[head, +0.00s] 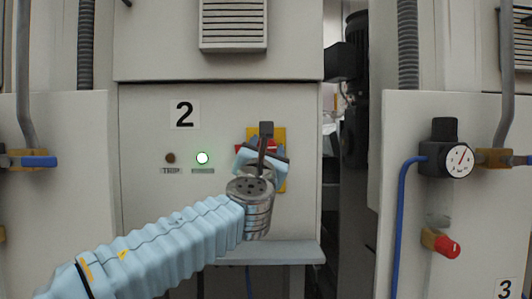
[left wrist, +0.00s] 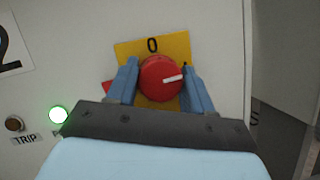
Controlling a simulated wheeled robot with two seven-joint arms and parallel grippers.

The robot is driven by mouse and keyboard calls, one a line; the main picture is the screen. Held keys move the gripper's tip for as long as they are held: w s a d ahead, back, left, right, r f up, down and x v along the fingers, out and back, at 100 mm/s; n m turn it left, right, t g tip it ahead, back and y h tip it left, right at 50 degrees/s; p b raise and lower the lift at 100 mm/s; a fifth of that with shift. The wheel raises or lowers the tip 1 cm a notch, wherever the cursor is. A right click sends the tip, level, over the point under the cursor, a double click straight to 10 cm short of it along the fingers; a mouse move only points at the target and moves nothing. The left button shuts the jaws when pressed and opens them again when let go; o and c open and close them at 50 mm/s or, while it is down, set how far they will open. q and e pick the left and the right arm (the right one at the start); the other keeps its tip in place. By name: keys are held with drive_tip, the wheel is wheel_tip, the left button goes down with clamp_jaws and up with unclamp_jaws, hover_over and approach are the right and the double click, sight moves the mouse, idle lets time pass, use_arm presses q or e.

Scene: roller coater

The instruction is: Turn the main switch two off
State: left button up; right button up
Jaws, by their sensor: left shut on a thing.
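The main switch of panel 2 is a red round knob (left wrist: 160,78) on a yellow plate (left wrist: 180,45). A "0" is marked at the plate's top. The knob's white pointer mark points right and slightly up, away from the "0". My left gripper (left wrist: 159,72) has its blue fingers on both sides of the knob and is shut on it. In the head view my left gripper (head: 262,152) covers most of the switch; a little of the yellow plate (head: 281,138) shows. My right gripper is not in view.
A lit green lamp (head: 202,158) and a dark TRIP lamp (head: 170,158) sit left of the switch. A "2" label (head: 184,114) is above them. A grey ledge (head: 285,253) juts out below. At right are a gauge (head: 459,160), a red-handled valve (head: 446,247) and a blue hose.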

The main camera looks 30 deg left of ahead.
use_arm(q)
drive_tip(key=n, duration=0.1)
drive_tip(key=n+y+b, duration=0.1)
drive_tip(key=n, duration=0.1)
drive_tip(key=n+y+b, duration=0.1)
drive_tip(key=shift+w+d+f+n+g, duration=0.1)
drive_tip(key=shift+d+f+n+g, duration=0.05)
drive_tip(key=shift+f+n+g, duration=0.2)
drive_tip(key=n+g+y, duration=0.1)
drive_tip(key=n, duration=0.1)
drive_tip(key=shift+r+n+y+b, duration=0.15)
drive_tip(key=shift+n+y+b, duration=0.15)
drive_tip(key=shift+n+b, duration=0.05)
drive_tip(key=n+g+y, duration=0.1)
drive_tip(key=n, duration=0.3)
drive_tip(key=shift+r, duration=0.1)
drive_tip(key=n+g+y, duration=0.1)
drive_tip(key=n, duration=0.2)
drive_tip(key=n+g+y+p, duration=0.1)
drive_tip(key=n+g, duration=0.1)
drive_tip(key=n, duration=0.1)
drive_tip(key=shift+r, duration=0.1)
drive_tip(key=n+g+p, duration=0.1)
drive_tip(key=n, duration=0.2)
drive_tip(key=n+g+p, duration=0.1)
drive_tip(key=n, duration=0.2)
drive_tip(key=shift+y, duration=0.3)
drive_tip(key=shift+g, duration=0.25)
drive_tip(key=o, duration=1)
drive_tip(key=shift+w, duration=0.1)
